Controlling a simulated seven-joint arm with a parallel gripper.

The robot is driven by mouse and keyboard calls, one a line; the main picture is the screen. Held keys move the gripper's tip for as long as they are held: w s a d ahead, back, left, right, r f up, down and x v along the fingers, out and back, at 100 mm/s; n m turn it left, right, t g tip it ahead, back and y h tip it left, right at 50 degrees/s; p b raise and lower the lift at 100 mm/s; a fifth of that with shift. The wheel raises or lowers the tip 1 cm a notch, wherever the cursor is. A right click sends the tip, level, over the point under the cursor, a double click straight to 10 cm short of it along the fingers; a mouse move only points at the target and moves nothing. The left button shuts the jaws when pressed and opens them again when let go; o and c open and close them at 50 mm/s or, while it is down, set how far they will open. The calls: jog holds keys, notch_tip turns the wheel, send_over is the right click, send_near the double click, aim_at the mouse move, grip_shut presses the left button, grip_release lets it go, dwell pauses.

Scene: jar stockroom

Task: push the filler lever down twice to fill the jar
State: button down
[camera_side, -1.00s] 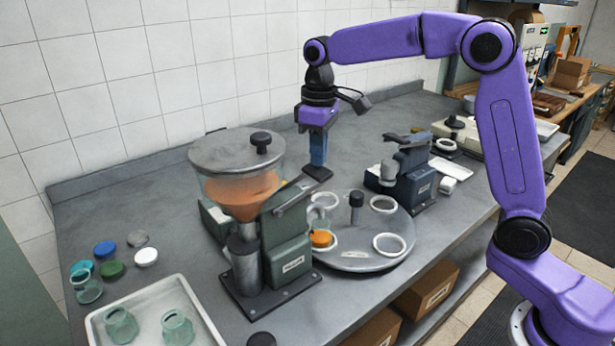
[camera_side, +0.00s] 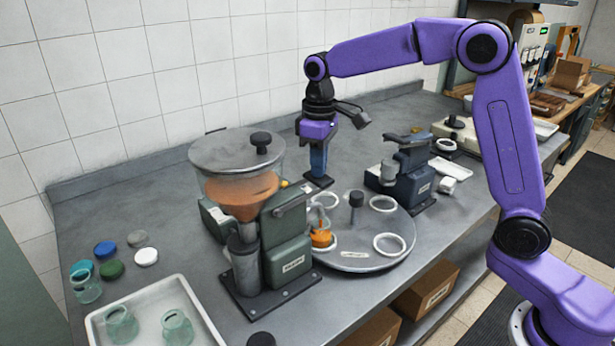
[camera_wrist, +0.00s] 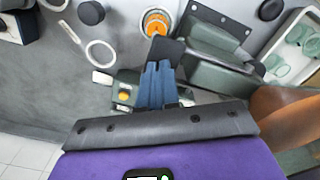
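The filler (camera_side: 290,248) is a grey-green machine with a clear hopper (camera_side: 238,180) of orange filling. Its lever (camera_side: 288,202) runs from the top of the body toward my gripper and now lies fairly low. My gripper (camera_side: 319,180) points down with its blue fingers together, its dark tips at the lever's far end; exact contact is hard to see. The fingers (camera_wrist: 160,65) also look closed in the wrist view. The jar (camera_side: 322,232) stands at the filler's outlet on the turntable with orange filling in it; it also shows in the wrist view (camera_wrist: 155,23).
The round turntable (camera_side: 355,262) has empty white ring seats and a dark centre knob. A dark blue machine (camera_side: 410,180) stands behind it to the right. A white tray (camera_side: 205,320) with glass jars and several coloured lids (camera_side: 112,270) are at the left.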

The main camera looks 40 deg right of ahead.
jog(key=shift+d+f, duration=0.2)
jog(key=shift+f, duration=1.4)
jog(key=shift+r, duration=3.25)
jog(key=shift+r, duration=2.5)
